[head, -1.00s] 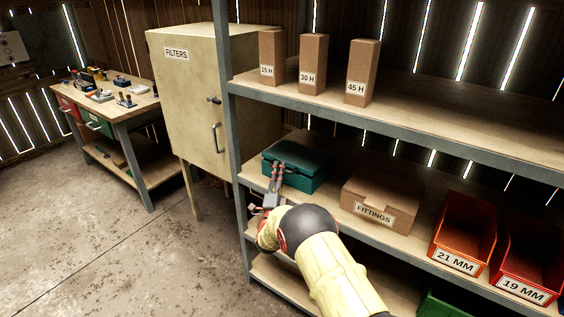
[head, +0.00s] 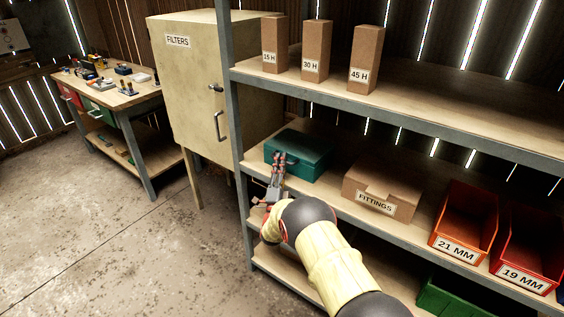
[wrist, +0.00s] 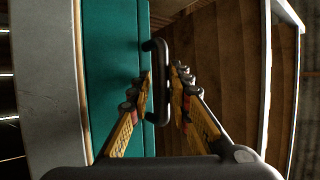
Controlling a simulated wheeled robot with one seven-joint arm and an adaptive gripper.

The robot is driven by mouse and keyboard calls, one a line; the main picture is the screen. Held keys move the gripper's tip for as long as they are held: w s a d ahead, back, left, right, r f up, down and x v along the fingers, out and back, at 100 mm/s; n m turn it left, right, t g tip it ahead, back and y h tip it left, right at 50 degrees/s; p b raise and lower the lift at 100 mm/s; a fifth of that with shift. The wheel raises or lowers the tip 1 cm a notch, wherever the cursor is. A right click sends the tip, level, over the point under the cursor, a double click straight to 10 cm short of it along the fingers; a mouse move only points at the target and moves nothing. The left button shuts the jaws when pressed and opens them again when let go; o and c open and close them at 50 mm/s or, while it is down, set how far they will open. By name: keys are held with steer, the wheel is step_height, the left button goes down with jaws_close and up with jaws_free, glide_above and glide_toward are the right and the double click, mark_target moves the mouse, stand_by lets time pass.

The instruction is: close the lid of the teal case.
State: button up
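The teal case (head: 305,158) sits on the middle shelf in the head view, and its lid looks down. My gripper (head: 281,160) is at the case's front left, with its fingers pointing at the case. In the wrist view the teal case (wrist: 108,70) fills the left part, with a seam running along it. A dark handle (wrist: 158,60) stands out from its front. My gripper's fingers (wrist: 161,84) are apart, around or just before the handle. I cannot tell whether they touch it.
A grey shelf post (head: 233,130) is close on the left, beside the filters cabinet (head: 190,90). The upper shelf (head: 420,110) is overhead. Floor (head: 90,240) is clear at left.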

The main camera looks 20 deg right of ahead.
steer(key=shift+o, duration=0.8)
steer(key=shift+r, duration=0.1)
steer(key=shift+r, duration=0.1)
